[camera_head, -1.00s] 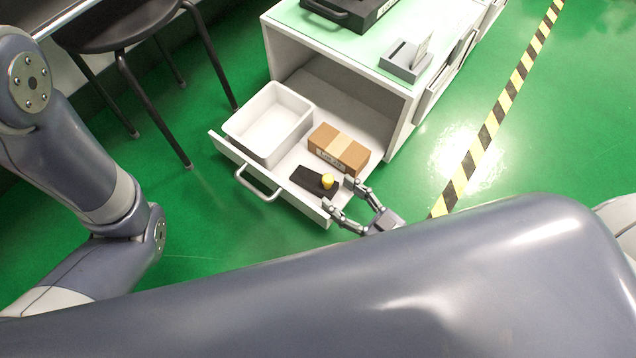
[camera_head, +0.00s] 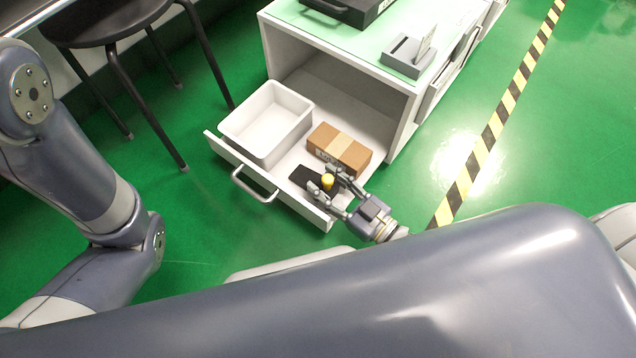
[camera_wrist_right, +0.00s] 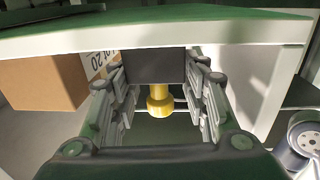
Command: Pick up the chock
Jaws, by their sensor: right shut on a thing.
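The chock, a dark block (camera_head: 303,178) with a yellow knob, lies in the open drawer in front of the brown box. In the right wrist view the dark block (camera_wrist_right: 156,66) and its yellow knob (camera_wrist_right: 159,101) show between the fingers. My right gripper (camera_head: 322,179) reaches into the drawer from the lower right and is shut on the chock, its fingers on both sides. The fingers hide part of the block. In the head view my left arm comes in from the left, but its gripper is not in view.
The open drawer (camera_head: 225,153) holds a white bin (camera_head: 236,128) and a brown taped box (camera_head: 356,157) close behind the chock. The cabinet top (camera_head: 318,38) bears a dark case and a grey holder. A black stool (camera_head: 105,22) stands at the left.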

